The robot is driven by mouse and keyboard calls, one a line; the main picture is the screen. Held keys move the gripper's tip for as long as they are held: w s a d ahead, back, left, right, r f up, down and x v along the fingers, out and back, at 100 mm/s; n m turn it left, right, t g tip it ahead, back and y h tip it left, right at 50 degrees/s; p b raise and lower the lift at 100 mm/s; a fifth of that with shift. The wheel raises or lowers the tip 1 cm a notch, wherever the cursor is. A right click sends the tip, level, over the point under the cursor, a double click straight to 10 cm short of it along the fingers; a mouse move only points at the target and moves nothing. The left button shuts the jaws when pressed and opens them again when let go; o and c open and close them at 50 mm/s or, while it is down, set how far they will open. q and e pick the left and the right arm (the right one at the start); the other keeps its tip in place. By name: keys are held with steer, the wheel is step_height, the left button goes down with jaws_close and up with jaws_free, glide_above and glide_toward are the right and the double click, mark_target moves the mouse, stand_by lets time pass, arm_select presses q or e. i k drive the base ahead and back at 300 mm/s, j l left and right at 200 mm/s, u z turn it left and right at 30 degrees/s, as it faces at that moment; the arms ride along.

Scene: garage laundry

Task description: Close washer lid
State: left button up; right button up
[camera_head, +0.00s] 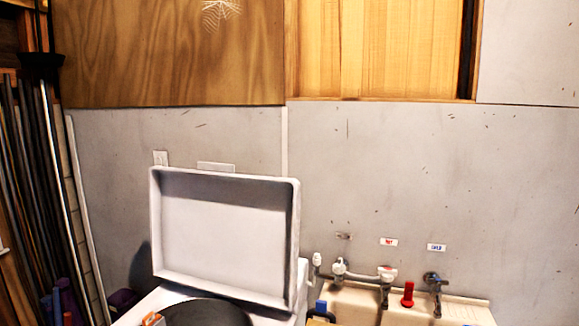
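The washer lid (225,228) is white and rectangular with a raised rim. It stands open, nearly upright, at the back of the washer, with its hollow inner side facing me. The white washer top (143,308) shows at the bottom of the view, with the dark round tub opening (207,314) in it. The lower part of the washer is cut off by the frame edge. Neither of my grippers is in view.
A pale utility sink (455,312) with pipes and taps (386,281) stands right of the washer. A small orange and white item (153,319) is at the washer's front left. Long poles (35,170) lean at the left. The grey wall is behind the lid.

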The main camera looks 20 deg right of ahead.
mark_target(215, 228)
steer(key=l+z, duration=0.1)
steer(key=z, duration=1.65)
steer(key=j+z, duration=0.15)
steer(key=z, duration=0.2)
steer(key=k+j+z, duration=0.1)
steer(key=z, duration=0.3)
steer(key=j+z, duration=0.2)
steer(key=z, duration=0.15)
steer(key=k+j, duration=0.6)
steer(key=k+j+z, duration=0.1)
steer(key=k+j, duration=0.45)
steer(key=k, duration=0.25)
